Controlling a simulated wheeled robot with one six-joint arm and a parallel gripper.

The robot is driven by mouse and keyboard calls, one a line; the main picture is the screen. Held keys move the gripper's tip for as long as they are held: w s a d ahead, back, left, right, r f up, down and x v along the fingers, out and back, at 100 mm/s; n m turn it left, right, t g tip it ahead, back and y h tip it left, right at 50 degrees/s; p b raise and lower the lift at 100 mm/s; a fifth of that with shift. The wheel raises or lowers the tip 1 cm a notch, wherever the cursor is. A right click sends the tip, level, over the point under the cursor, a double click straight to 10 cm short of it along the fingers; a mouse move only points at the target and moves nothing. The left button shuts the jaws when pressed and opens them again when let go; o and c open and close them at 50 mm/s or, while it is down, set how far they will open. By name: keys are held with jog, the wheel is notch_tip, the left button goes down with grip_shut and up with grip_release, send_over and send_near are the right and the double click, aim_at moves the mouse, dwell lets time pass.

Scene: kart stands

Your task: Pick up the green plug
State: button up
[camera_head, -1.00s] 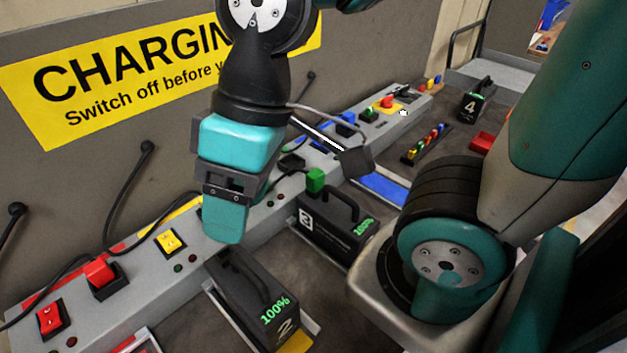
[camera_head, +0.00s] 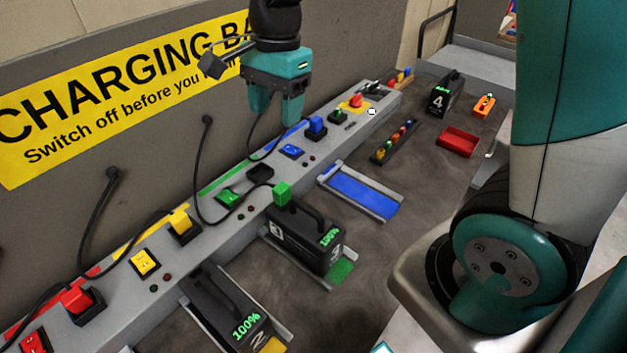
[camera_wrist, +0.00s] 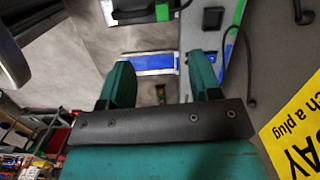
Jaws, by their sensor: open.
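The green plug (camera_head: 282,193) sits on the top of black battery 3 (camera_head: 300,245), with a black cable running from it toward the charging rail. A green block that looks like the plug also shows at the top of the wrist view (camera_wrist: 162,12). The green row's socket (camera_head: 260,173) on the rail is empty. My gripper (camera_head: 275,108) is open and empty, pointing down above the rail, beyond and higher than the plug. In the wrist view, the fingers (camera_wrist: 160,80) are apart with nothing between them.
The grey charging rail (camera_head: 225,240) carries a yellow plug (camera_head: 181,222), a red plug (camera_head: 76,298) and a blue plug (camera_head: 315,124). Cables hang from the wall hooks. An empty blue bay (camera_head: 362,193) lies right of battery 3. A red tray (camera_head: 458,141) and battery 4 (camera_head: 446,93) stand farther back.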

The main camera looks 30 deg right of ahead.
jog(key=d+f+m, duration=0.1)
jog(key=p, duration=0.3)
send_over(281, 187)
notch_tip(281, 187, down, 11)
jog(key=shift+s+d+r, duration=0.1)
jog(key=shift+d, duration=0.05)
jog(key=shift+f+p, duration=0.9)
jog(key=shift+f, duration=1.95)
jog(key=shift+c, duration=0.4)
jog(key=c, duration=0.9)
